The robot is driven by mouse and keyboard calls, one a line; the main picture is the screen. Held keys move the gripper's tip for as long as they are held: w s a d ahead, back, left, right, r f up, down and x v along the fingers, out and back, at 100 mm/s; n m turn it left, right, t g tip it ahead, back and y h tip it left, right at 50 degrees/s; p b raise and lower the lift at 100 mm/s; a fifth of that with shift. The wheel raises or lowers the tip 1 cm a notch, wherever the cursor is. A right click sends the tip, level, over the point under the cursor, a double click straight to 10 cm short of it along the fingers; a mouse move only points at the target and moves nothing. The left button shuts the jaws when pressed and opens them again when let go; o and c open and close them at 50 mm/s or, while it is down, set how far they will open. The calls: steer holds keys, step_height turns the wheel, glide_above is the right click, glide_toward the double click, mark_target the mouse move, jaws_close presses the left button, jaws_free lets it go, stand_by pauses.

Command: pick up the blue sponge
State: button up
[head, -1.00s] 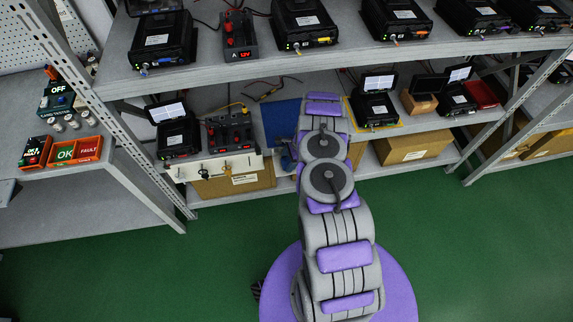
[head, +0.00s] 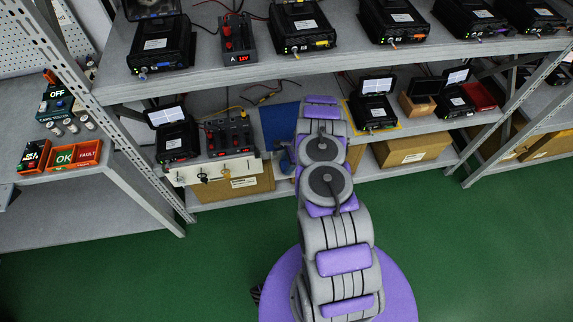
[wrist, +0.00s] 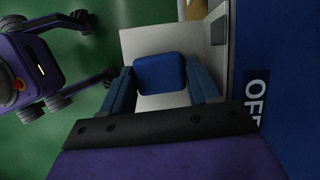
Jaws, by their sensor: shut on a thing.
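The blue sponge (wrist: 160,74) is a rounded block in the middle of the wrist view. It sits between the two blue fingers of my gripper (wrist: 161,80), which are shut on it, one on each side. A pale surface shows behind the sponge; I cannot tell how far the sponge is from it. In the head view, my arm hides the sponge and most of the gripper, in front of the lower shelf.
A blue mat (head: 280,124) lies on the lower shelf; in the wrist view a lettered blue surface is at right. Left of it stand a red-black unit (head: 229,137) and a white panel (head: 212,170). A black device (head: 373,105) stands right.

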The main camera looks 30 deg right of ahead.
mark_target(283, 167)
steer(key=r, duration=0.2)
steer(key=r+p, duration=0.1)
steer(key=shift+s+r, duration=0.35)
steer(key=s+a+r+p, duration=0.1)
steer(key=s+a, duration=0.1)
steer(key=s, duration=1.3)
steer(key=shift+a+p, duration=0.2)
steer(key=shift+p, duration=0.2)
